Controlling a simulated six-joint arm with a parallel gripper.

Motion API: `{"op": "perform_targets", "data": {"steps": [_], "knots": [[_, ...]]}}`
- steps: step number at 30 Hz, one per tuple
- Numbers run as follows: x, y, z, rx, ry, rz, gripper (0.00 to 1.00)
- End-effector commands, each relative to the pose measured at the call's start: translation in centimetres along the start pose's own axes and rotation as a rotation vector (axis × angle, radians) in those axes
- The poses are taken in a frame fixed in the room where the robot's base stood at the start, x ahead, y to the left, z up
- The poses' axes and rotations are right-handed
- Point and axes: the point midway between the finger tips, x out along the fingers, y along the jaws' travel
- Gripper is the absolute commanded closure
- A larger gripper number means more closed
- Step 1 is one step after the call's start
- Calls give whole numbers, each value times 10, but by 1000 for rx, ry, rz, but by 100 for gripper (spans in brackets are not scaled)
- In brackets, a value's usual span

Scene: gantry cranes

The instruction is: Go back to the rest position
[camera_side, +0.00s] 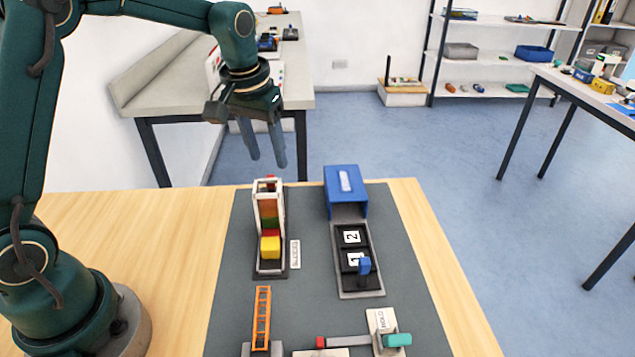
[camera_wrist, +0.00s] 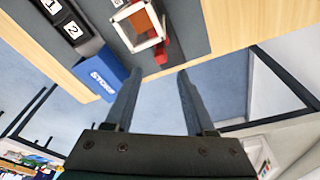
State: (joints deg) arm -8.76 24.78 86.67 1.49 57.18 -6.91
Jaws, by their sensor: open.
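My gripper (camera_side: 265,158) is open and empty. In the side view it hangs in the air above the far edge of the table, fingers pointing down, above and beyond the white block rack. In the wrist view its two fingers (camera_wrist: 155,75) are spread apart with nothing between them. The rack (camera_side: 256,205) stands upright on the grey mat and holds several stacked coloured blocks, with a yellow block (camera_side: 270,246) at its front. The wrist view looks at the rack's open top (camera_wrist: 137,27), beyond the fingertips.
A blue box (camera_side: 346,190) stands right of the rack, behind a black tray (camera_side: 360,283) with numbered spots and a small blue piece (camera_side: 364,266). An orange ladder-like part (camera_side: 262,318) and a holder with a teal end (camera_side: 397,340) are nearer. Space around my gripper is clear.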

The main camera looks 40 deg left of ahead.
Motion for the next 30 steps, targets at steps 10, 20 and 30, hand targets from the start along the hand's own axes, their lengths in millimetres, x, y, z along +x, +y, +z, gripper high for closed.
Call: {"op": "perform_targets", "data": {"steps": [10, 20, 30], "knots": [[-17, 0, -3, 0, 0, 0, 45], [-35, 4, -7, 11, 51, 9, 45], [-110, 15, 52, 86, 217, 51, 45]]}}
